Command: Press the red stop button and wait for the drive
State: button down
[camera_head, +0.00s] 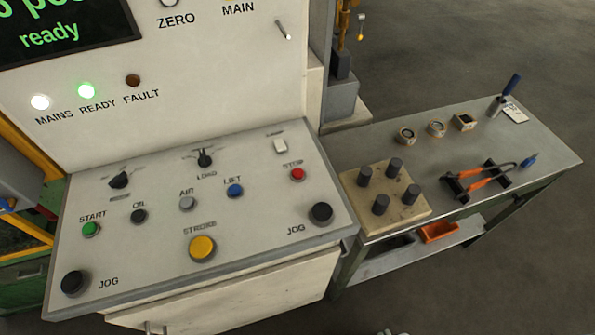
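The red stop button (297,174) sits at the right of the sloped control panel (140,262), under the label STOP. Nothing touches or covers it. The screen (60,28) at the top left shows "ready" in green; its upper text is cut off. The MAINS lamp (40,102) is lit white and the READY lamp (86,91) is lit green. The FAULT lamp (133,80) is dark. I cannot identify my gripper in this view. A small pale shape shows at the bottom edge, too cut off to tell.
Near the stop button are a white switch (280,145), a blue LIFT button (235,190) and a black JOG button (321,213). A yellow STROKE button (202,247) and green START button (91,229) lie farther left. A metal bench (515,165) with tongs (487,178) stands at right.

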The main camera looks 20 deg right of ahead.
aim_at(298, 173)
jog(key=k+l, duration=0.1)
jog(key=l, duration=0.3)
jog(key=k+l, duration=0.1)
jog(key=l, duration=0.3)
jog(key=k+l, duration=0.15)
jog(key=l, duration=0.25)
jog(key=k+l, duration=0.1)
jog(key=l, duration=0.25)
jog(key=l+u, duration=0.05)
